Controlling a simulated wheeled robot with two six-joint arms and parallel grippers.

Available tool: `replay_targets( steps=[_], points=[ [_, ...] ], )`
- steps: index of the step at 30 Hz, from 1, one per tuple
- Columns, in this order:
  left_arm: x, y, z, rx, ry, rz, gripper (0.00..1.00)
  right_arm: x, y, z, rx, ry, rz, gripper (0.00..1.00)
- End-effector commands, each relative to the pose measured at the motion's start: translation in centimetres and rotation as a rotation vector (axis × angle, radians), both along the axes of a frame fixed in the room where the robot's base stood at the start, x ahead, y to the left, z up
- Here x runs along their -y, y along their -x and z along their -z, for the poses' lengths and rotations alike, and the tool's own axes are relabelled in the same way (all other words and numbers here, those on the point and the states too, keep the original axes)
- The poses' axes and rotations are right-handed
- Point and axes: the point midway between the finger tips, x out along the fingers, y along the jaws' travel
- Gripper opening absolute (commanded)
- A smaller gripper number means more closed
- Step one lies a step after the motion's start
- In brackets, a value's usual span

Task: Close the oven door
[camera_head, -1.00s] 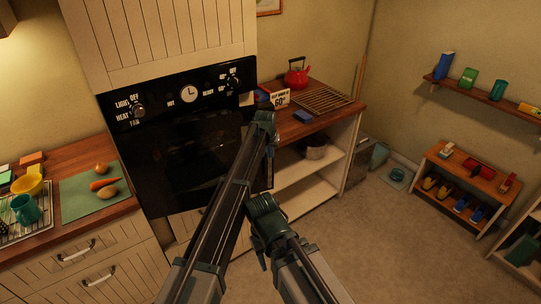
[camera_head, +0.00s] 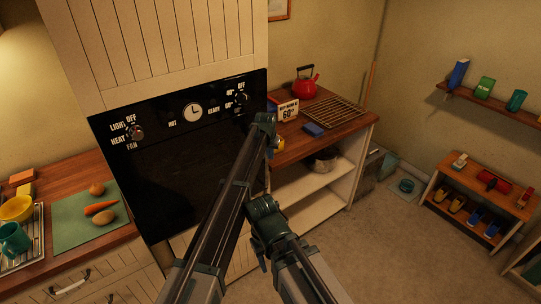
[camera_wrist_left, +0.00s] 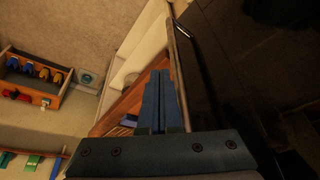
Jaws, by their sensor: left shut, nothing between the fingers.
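The black oven door (camera_head: 180,185) fills the front of the tall cream unit, below the control panel (camera_head: 205,113). It looks flush or nearly so; my arm covers its right side, and I cannot tell if a small gap is left. In the left wrist view the dark door (camera_wrist_left: 245,80) is close on the right. My left gripper (camera_head: 272,148) is by the door's right edge, its fingers partly hidden. In the left wrist view its blue fingers (camera_wrist_left: 160,100) are together and empty. My right arm is folded low in front, and its gripper is not clear.
A wooden-topped shelf unit (camera_head: 355,130) stands right of the oven with a red kettle (camera_head: 305,83) and a wire rack (camera_head: 333,112). The left counter (camera_head: 75,187) holds a green mat (camera_head: 75,228) with vegetables. Open floor (camera_head: 385,240) lies to the right.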

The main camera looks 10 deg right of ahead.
Motion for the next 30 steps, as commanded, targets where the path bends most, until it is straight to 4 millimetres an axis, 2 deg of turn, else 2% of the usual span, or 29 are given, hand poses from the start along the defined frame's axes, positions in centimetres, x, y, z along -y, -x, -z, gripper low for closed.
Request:
replay_targets(
  steps=[8, 24, 30],
  points=[
    [-0.3, 0.8, -2.4, 0.000, 0.000, 0.000, 0.00, 0.0, 0.0, -2.4, 0.000, -0.001, 0.004, 0.50],
    [-1.3, 3.8, -10.7, 0.001, -0.001, 0.000, 0.00, 0.0, 0.0, -10.7, -0.002, -0.002, 0.009, 0.50],
    [-1.6, 4.6, -12.6, 0.001, -0.001, 0.000, 0.00, 0.0, 0.0, -12.6, -0.003, -0.001, 0.007, 0.50]
  ],
)
